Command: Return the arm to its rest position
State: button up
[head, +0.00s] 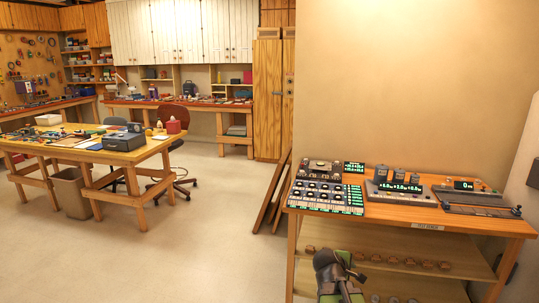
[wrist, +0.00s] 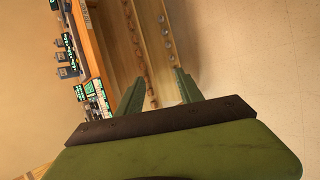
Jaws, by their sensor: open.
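My gripper (wrist: 158,90) shows in the wrist view with its two green fingers spread apart and nothing between them. The picture there is turned on its side, with the bench's shelves beyond the fingers. In the head view my green and black arm (head: 335,278) shows at the bottom, in front of the bench's lower shelves. The gripper's fingers cannot be made out in the head view.
A test bench (head: 390,212) stands at the right, with electronic panels (head: 326,197) and displays on top and small parts on its shelves. Leaning boards (head: 273,193) stand at its left. A worktable (head: 120,155), bin (head: 70,192) and chairs stand farther left. The floor (head: 190,250) between is clear.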

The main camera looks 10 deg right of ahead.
jog(key=s+a+f+m+g+y, duration=0.2)
jog(key=s+a+m, duration=0.3)
jog(key=a, duration=0.4)
jog(key=s+a+f+m+g+y, duration=0.3)
jog(key=s+a+f+m+y, duration=0.1)
jog(key=a, duration=0.5)
jog(key=s+m+y, duration=0.1)
jog(key=s+m, duration=0.1)
jog(key=shift+a+f+m+g, duration=0.25)
jog(key=shift+a+m+g, duration=0.05)
jog(key=shift+c, duration=0.8)
jog(key=shift+d, duration=0.15)
